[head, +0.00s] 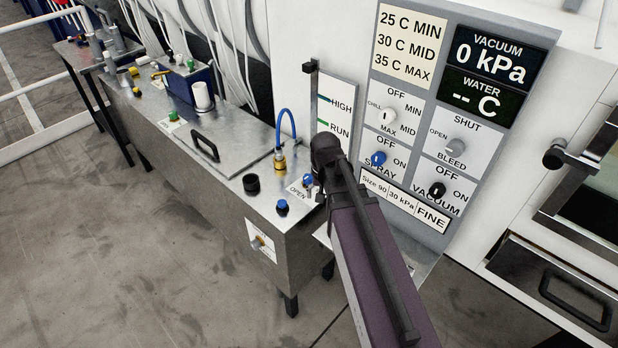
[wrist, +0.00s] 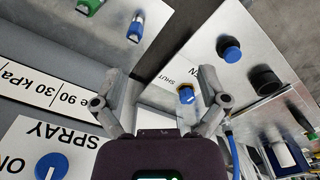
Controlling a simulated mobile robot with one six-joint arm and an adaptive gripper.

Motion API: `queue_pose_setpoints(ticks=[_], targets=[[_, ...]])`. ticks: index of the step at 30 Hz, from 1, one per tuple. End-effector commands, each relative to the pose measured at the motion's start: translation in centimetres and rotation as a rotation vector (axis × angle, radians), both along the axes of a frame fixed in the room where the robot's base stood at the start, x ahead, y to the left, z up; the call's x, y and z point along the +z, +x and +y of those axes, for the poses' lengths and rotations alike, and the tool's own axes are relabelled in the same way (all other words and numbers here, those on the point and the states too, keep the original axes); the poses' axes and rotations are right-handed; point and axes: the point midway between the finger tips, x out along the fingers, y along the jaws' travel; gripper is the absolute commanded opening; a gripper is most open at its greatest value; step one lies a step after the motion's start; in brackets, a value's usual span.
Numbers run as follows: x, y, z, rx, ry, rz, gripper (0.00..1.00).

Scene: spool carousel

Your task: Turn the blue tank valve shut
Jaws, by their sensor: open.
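The blue tank valve (head: 308,180) is a small blue handle on the tank's steel top, at its right end. A label reading OPEN lies beside it. In the wrist view the valve (wrist: 186,94) shows between my fingers, nearer the right one, with a SHUT label close by. My gripper (wrist: 160,101) is open and empty, its two fingers spread on either side of the valve in the picture. I cannot tell how far the fingertips are from it. In the head view my arm hides most of the gripper.
A blue knob (head: 282,206) and a black knob (head: 251,184) stand on the tank top (head: 232,148) left of the valve. A blue hose (head: 287,118) arches from a brass fitting. The control panel (head: 432,228) with the spray knob (head: 378,159) is close on the right.

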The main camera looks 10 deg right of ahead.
Motion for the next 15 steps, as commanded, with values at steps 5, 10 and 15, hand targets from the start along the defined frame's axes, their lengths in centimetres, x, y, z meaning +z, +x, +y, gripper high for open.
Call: queue_pose_setpoints(ticks=[5, 10, 15], targets=[[0.1, 7.2, -0.1, -0.227, 0.005, -0.005, 0.93], [0.1, 13.0, -0.2, -0.45, 0.012, -0.008, 0.93], [0.2, 17.8, -0.3, -0.643, 0.018, -0.01, 0.93]])
